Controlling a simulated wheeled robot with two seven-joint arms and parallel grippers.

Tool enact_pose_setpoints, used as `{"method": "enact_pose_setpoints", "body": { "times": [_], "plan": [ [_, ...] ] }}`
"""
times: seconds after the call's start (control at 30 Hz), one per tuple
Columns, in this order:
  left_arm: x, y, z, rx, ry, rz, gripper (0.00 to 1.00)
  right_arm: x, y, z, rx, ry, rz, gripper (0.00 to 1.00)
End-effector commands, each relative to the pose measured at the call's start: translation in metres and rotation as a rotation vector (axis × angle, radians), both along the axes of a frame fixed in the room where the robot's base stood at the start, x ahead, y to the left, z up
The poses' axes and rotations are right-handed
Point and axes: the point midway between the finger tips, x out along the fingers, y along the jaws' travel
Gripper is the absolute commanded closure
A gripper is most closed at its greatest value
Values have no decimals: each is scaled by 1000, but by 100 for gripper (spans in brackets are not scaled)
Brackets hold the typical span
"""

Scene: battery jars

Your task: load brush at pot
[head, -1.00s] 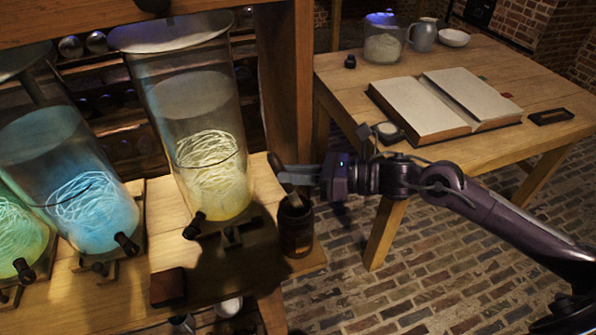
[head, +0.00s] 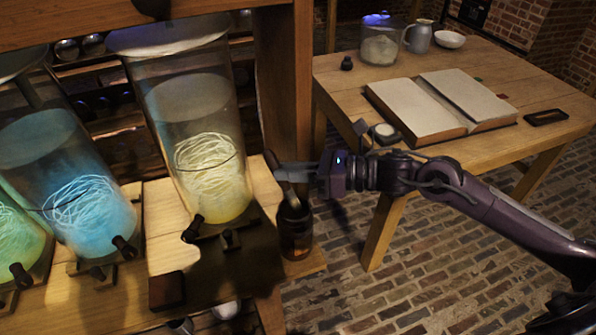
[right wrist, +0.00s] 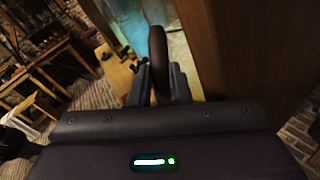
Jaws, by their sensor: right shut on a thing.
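The brush (head: 272,160) has a thick dark brown handle and stands tilted. Its lower end goes down into the mouth of the dark pot (head: 296,232), and the bristles are hidden. The pot stands upright on the right end of the jar bench. My right gripper (head: 294,172) is shut on the brush, just above the pot. In the right wrist view the handle (right wrist: 158,55) stands between the two fingers (right wrist: 157,85). My left gripper is not in view.
Tall glass jars with glowing threads stand left of the pot: yellow (head: 213,170), blue (head: 92,215) and green (head: 18,240). A wooden post (head: 281,90) rises behind the brush. The table at right holds an open book (head: 412,108) and a lidded jar (head: 380,45).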

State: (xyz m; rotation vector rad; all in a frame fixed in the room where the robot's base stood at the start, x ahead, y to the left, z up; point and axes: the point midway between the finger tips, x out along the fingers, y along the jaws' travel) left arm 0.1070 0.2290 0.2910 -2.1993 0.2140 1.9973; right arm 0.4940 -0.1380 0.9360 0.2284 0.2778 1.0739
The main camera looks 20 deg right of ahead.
Motion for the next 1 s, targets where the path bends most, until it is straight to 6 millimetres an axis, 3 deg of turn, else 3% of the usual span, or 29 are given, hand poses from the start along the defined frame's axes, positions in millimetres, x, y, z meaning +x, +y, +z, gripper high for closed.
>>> {"method": "enact_pose_setpoints", "body": {
  "times": [0.6, 1.0],
  "plan": [
    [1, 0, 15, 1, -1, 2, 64, 0, 0, 46, 1, -3, 1, 100],
    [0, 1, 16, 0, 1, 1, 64, 0, 0, 49, 1, -3, 1, 100]
  ]
}}
